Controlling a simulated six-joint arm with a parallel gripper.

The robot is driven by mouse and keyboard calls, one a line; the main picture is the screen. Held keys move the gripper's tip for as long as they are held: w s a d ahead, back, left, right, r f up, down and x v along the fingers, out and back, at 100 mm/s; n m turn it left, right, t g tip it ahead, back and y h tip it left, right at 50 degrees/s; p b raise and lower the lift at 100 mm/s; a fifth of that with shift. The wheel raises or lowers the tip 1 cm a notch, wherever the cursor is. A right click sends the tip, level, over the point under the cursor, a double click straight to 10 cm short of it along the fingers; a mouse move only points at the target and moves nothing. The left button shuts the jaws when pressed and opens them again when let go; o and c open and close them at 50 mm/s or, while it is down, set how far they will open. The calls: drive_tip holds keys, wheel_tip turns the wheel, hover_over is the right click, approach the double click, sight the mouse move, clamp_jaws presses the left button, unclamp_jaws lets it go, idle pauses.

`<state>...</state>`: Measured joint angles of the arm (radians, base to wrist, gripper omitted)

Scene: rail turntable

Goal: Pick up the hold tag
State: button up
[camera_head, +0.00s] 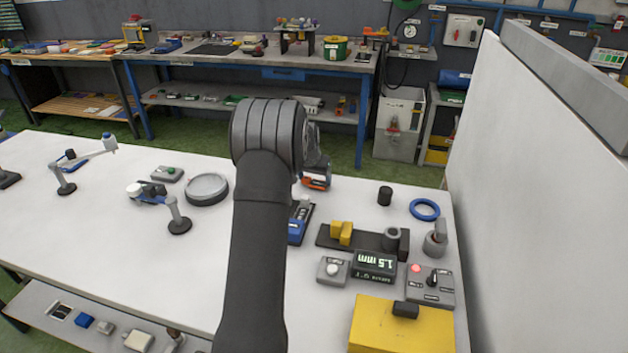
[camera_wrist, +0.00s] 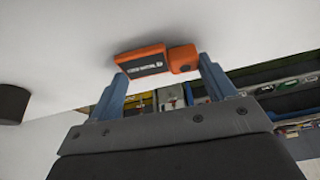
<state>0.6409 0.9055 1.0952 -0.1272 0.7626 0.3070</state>
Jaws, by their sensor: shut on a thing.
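The hold tag (camera_wrist: 150,62) is an orange block with a dark label carrying pale lettering, too small to read surely. A second orange block part sits at its right end. In the wrist view my gripper (camera_wrist: 162,78) has its two blue fingers on either side of the tag and is shut on it. In the head view the orange tag (camera_head: 316,182) shows just right of my dark arm, at my gripper (camera_head: 318,170), near the far edge of the white table. My arm hides part of the gripper. I cannot tell whether the tag touches the table.
Right of my arm stand a dark fixture with a yellow block (camera_head: 342,233), a black cylinder (camera_head: 385,196), a blue ring (camera_head: 425,209), a display (camera_head: 375,264) and a yellow box (camera_head: 380,325). A round grey dish (camera_head: 207,189) lies left. A white wall (camera_head: 540,180) bounds the right.

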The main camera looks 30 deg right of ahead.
wheel_tip(320, 180, up, 4)
drive_tip(key=shift+r, duration=0.1)
drive_tip(key=s+d+r+m, duration=0.15)
drive_tip(key=s+r, duration=0.25)
drive_tip(key=s, duration=0.6)
drive_tip(key=s+d+r, duration=0.3)
drive_tip(key=s, duration=0.7)
drive_tip(key=s+d+r+m, duration=0.15)
drive_tip(key=s+r, duration=0.25)
drive_tip(key=s, duration=0.6)
drive_tip(key=s+a+r+g, duration=0.1)
drive_tip(key=s+a, duration=0.2)
drive_tip(key=s, duration=1.1)
hover_over(395, 229)
drive_tip(key=a, duration=0.1)
drive_tip(key=shift+h, duration=0.3)
drive_tip(key=f, duration=0.6)
drive_tip(key=shift+s+a+f, duration=0.15)
drive_tip(key=shift+s, duration=0.2)
drive_tip(key=shift+f, duration=2.05)
